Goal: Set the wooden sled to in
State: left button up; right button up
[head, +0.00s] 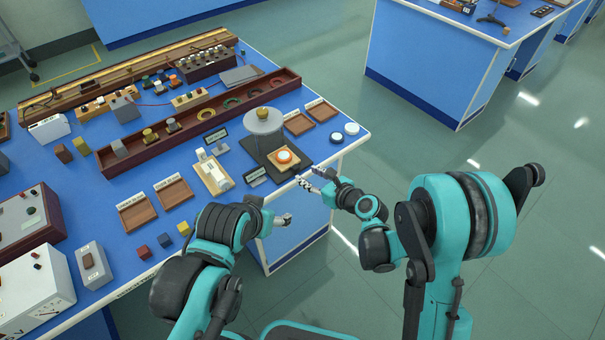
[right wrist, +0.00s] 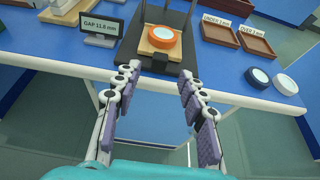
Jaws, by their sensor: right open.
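The wooden sled (head: 276,164) is a small pale block on a black base (head: 301,166) at the bench's front edge, in front of a grey round-topped stand (head: 263,122). An orange ring with a white centre (head: 285,157) sits on the sled. In the right wrist view the sled (right wrist: 154,50) lies between dark rails, beyond my fingertips. My right gripper (head: 309,178) is open and empty, just short of the black base; its two fingers (right wrist: 158,74) point at the sled without touching it. My left gripper (head: 284,219) is low by the bench front, its jaws unclear.
A small display (right wrist: 100,30) reading GAP 11.6 mm stands left of the base. Two brown trays (right wrist: 220,33) and two round white-topped pieces (right wrist: 259,77) are to its right. A cream device (head: 213,174) stands at left.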

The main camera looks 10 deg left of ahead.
aim_at(298, 169)
jog(key=b+x, duration=0.1)
jog(key=x, duration=0.5)
jog(key=shift+w+a+f+b, duration=0.15)
jog(key=shift+w+b, duration=0.05)
jog(key=shift+b, duration=0.1)
grip_shut()
